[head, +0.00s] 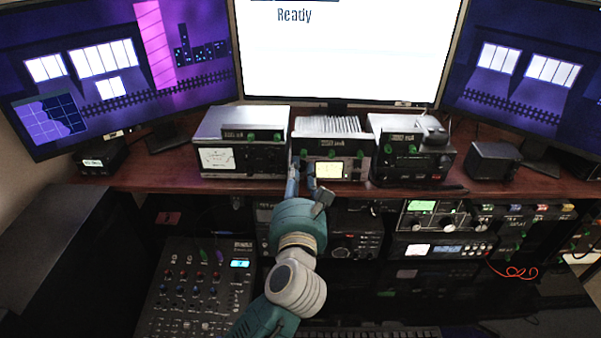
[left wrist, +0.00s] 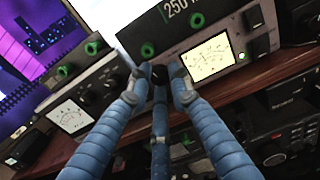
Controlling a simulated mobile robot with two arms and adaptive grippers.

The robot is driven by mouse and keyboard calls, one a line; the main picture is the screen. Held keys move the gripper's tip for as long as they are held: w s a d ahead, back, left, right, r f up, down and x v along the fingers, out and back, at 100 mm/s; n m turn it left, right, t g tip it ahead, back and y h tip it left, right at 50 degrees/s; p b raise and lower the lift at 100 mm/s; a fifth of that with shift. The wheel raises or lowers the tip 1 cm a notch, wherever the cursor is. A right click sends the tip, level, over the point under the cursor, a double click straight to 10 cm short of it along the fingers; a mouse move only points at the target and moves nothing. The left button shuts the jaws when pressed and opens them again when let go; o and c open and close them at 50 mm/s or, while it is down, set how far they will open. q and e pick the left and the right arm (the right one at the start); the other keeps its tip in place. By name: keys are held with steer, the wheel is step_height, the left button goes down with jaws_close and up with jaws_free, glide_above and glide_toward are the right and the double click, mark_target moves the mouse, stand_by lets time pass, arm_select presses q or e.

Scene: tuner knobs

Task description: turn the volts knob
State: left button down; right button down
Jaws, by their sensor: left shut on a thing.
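The middle unit (head: 331,146) on the shelf has a lit yellow meter (head: 329,169) and green ring-shaped knobs; in the left wrist view its meter (left wrist: 208,57) is on the right. My left gripper (head: 301,170) reaches up to the lower left of this unit's front. In the left wrist view the blue fingers (left wrist: 158,82) are shut around a small dark knob (left wrist: 158,73) left of the meter. The fingers hide most of this knob, and I cannot read its label. My right gripper is not in view.
A unit with a white meter (head: 219,158) stands left, and a black-fronted unit (head: 412,163) stands right, both close to the gripper. Below the wooden shelf (head: 150,182) are a mixer (head: 196,285) and more radios (head: 355,245). Monitors stand behind.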

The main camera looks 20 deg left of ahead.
arm_select(q)
steer(key=shift+f, duration=0.25)
steer(key=shift+r+m+p, duration=0.1)
steer(key=shift+m+p, duration=0.6)
steer(key=shift+p, duration=0.2)
steer(key=m+p, duration=0.7)
steer(key=m, duration=0.1)
steer(key=shift+s+m+p, duration=0.1)
steer(key=shift+m+p, duration=0.2)
steer(key=shift+p, duration=0.1)
steer(key=shift+f+m, duration=0.25)
steer(key=shift+m, duration=0.65)
steer(key=m, duration=0.6)
steer(key=shift+m, duration=0.3)
